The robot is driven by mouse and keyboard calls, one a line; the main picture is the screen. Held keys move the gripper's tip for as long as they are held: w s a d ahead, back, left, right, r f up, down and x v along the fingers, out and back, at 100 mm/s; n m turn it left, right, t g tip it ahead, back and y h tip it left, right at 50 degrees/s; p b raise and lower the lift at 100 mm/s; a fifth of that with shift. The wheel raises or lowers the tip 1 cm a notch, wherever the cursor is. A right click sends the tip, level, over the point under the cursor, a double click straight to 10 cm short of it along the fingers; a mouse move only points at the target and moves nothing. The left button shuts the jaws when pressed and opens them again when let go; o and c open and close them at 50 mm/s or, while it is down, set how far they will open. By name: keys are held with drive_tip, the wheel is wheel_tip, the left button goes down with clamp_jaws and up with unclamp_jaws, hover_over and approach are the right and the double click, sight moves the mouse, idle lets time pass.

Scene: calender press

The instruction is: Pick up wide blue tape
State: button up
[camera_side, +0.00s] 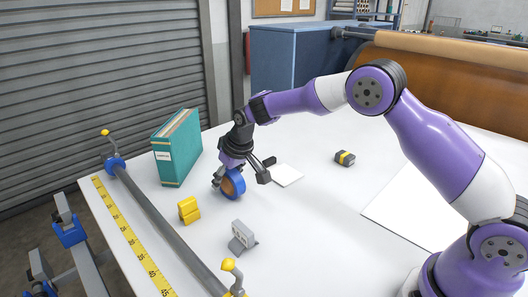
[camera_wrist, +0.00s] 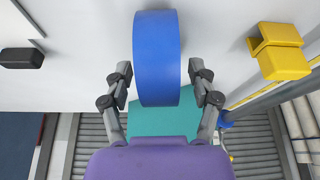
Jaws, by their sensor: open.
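The wide blue tape (camera_side: 232,184) is a roll standing on its edge on the white table, with a brown core showing in the side view. In the wrist view the blue tape (camera_wrist: 157,60) fills the upper middle, its wide outer face toward the camera. My gripper (camera_side: 240,180) is low at the roll, one finger on either side of it. In the wrist view my gripper (camera_wrist: 160,84) is open, its fingers left and right of the tape with small gaps showing. The tape's lower end in that view covers part of the teal binder.
A teal binder (camera_side: 177,148) stands behind the tape. A yellow block (camera_side: 188,209) and a grey device (camera_side: 242,237) sit in front. A black-and-yellow item (camera_side: 345,158) lies to the right. A clamped bar (camera_side: 165,228) and yellow measuring tape (camera_side: 130,236) run along the left edge.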

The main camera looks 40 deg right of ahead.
clamp_jaws()
